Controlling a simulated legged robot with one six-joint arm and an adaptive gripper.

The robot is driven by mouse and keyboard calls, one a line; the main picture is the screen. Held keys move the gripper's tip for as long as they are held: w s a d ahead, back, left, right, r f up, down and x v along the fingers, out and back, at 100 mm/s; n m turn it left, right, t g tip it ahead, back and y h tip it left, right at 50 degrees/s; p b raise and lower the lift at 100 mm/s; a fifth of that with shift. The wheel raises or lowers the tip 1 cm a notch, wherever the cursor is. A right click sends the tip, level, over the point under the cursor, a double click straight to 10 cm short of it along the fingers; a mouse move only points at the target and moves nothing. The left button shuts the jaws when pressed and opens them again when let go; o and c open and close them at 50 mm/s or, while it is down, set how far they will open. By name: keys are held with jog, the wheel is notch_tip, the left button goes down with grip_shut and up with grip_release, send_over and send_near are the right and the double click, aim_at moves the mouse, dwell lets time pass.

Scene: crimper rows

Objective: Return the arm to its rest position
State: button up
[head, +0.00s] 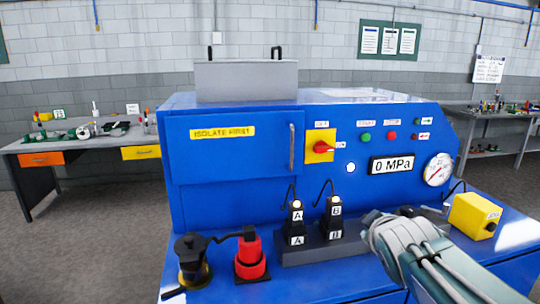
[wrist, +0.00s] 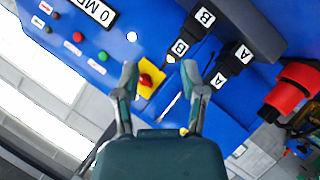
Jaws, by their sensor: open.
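My gripper (head: 375,226) reaches in from the lower right in the head view, in front of the blue machine's panel and just right of the black dock (head: 312,252). In the wrist view its two fingers (wrist: 160,72) are spread apart with nothing between them. The blue machine (head: 230,180) stands ahead, with a red switch on a yellow plate (head: 320,146) and a display reading 0 MPa (head: 391,165). The switch also shows beyond the fingers in the wrist view (wrist: 146,80). The fingertips are partly hard to make out in the head view.
Two black plugs marked A (head: 296,222) and B (head: 333,219) stand in the dock. A red connector (head: 251,258) and a black one (head: 192,262) stand at its left. A yellow box (head: 474,216) sits right of my arm. Workbenches stand behind.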

jog(key=s+a+f+m+g, duration=0.1)
jog(key=s+f+m+g, duration=0.1)
jog(key=s, duration=0.4)
jog(key=s+a+f+m+g+y, duration=0.1)
jog(key=s+a+f+m+g, duration=0.1)
jog(key=s+f, duration=0.3)
jog(key=s+a+f+m+g+y, duration=0.1)
jog(key=s+a+f+m+g, duration=0.1)
jog(key=s, duration=0.7)
notch_tip(320, 180, down, 2)
jog(key=shift+a+f+m+g, duration=0.15)
jog(key=shift+a+m+g, duration=0.1)
jog(key=shift+m+g, duration=0.25)
